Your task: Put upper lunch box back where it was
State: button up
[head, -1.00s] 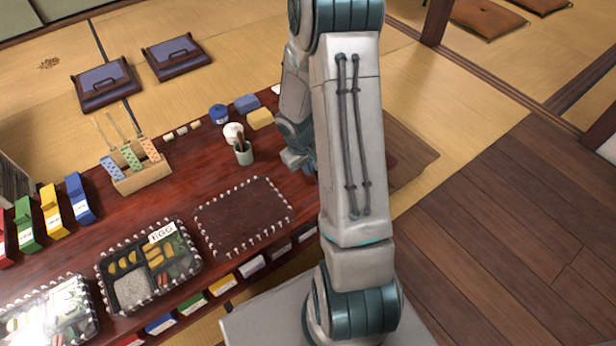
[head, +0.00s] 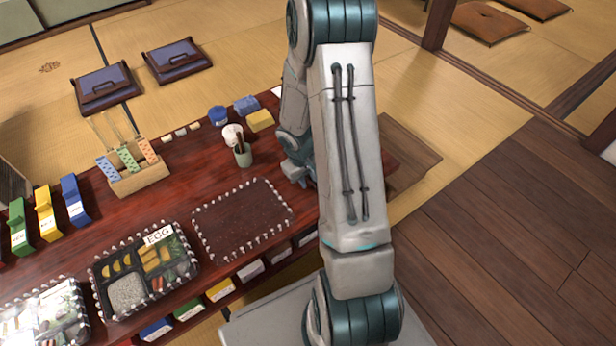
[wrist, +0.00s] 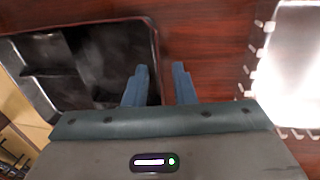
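A black lunch box (wrist: 105,62) with compartments, apparently empty, shows at the left of the wrist view. My gripper (wrist: 161,72) is open there, its two blue fingers apart near the box's right wall. The wall appears between the fingers, with a gap showing; I cannot tell whether they touch it. In the head view my arm hides this box and the fingertips. A peg-edged empty rectangle (head: 243,218) lies on the red table. A filled lunch box (head: 128,291) with an EGG label sits in the pegs left of it, and another filled box (head: 42,318) is at lower left.
A cup with utensils (head: 242,155), a white round item (head: 232,132), a blue jar (head: 218,115) and a yellow block (head: 260,120) stand at the table's back. A wooden holder (head: 140,180) and coloured cartons (head: 74,200) are at left. A glaring peg-edged area (wrist: 292,65) is at the wrist view's right.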

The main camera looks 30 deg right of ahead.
jog(key=s+a+r+p, duration=0.3)
jog(key=r, duration=0.8)
jog(key=s+a+r+p, duration=0.3)
jog(key=r, duration=0.9)
jog(key=s+a+r+m+y, duration=0.1)
jog(key=s+a+r+y, duration=0.1)
jog(key=s+a+r, duration=0.5)
jog(key=s, duration=0.3)
jog(key=shift+t, duration=0.4)
jog(key=shift+s+m, duration=0.1)
jog(key=shift+m, duration=0.2)
